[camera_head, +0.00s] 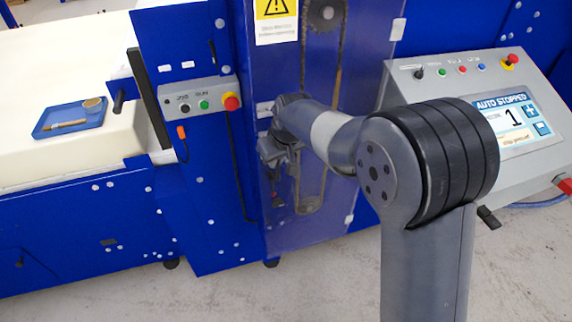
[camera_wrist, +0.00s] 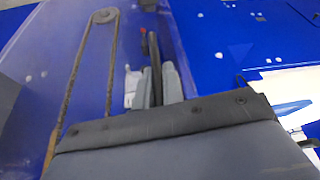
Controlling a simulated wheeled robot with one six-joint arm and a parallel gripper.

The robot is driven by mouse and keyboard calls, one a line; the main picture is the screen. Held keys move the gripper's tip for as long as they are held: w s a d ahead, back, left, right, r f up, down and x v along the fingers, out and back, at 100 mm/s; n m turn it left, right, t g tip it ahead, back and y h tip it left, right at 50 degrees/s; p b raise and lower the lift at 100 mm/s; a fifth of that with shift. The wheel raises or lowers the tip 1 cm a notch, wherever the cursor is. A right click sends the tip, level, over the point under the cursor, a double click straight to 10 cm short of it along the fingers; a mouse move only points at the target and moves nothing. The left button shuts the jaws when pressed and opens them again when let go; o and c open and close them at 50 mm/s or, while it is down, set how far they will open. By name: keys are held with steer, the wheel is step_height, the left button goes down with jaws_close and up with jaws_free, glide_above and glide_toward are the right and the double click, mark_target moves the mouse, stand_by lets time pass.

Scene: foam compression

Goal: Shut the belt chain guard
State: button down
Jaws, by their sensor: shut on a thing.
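The belt chain guard (camera_head: 335,200) is a clear bluish panel on the blue machine, with the chain loop (camera_head: 345,70) showing through it. In the wrist view the guard (camera_wrist: 60,50) fills the left side, with the chain (camera_wrist: 112,60) behind it. My gripper (camera_head: 272,168) is at the guard's left edge, partly hidden by my wrist. In the wrist view my gripper's fingers (camera_wrist: 157,88) are closed around a dark upright bar (camera_wrist: 155,58), which looks like the guard's handle. I cannot tell whether the guard sits flush or stands slightly ajar.
A control console (camera_head: 490,110) stands at the right, its screen reading "AUTO STOPPED". A small button box (camera_head: 205,103) with a red knob is left of the guard. A blue tray (camera_head: 70,120) lies on the cream foam block (camera_head: 60,160). Pale floor (camera_head: 530,260) is open at the lower right.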

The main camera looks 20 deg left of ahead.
steer(key=shift+w+a, duration=0.2)
steer(key=shift+a, duration=0.05)
steer(key=shift+w+a+r, duration=0.1)
steer(key=shift+w+r, duration=0.05)
steer(key=shift+m, duration=0.3)
steer(key=c, duration=1.5)
jaws_free()
steer(key=shift+a, duration=0.15)
steer(key=shift+w, duration=0.1)
steer(key=shift+d+r, duration=0.15)
steer(key=shift+d, duration=0.05)
steer(key=v, duration=0.5)
steer(key=b+v, duration=0.1)
steer(key=v, duration=0.4)
steer(key=shift+s+a+r+b, duration=0.1)
steer(key=shift+s+r+b, duration=0.1)
steer(key=shift+s+b, duration=0.1)
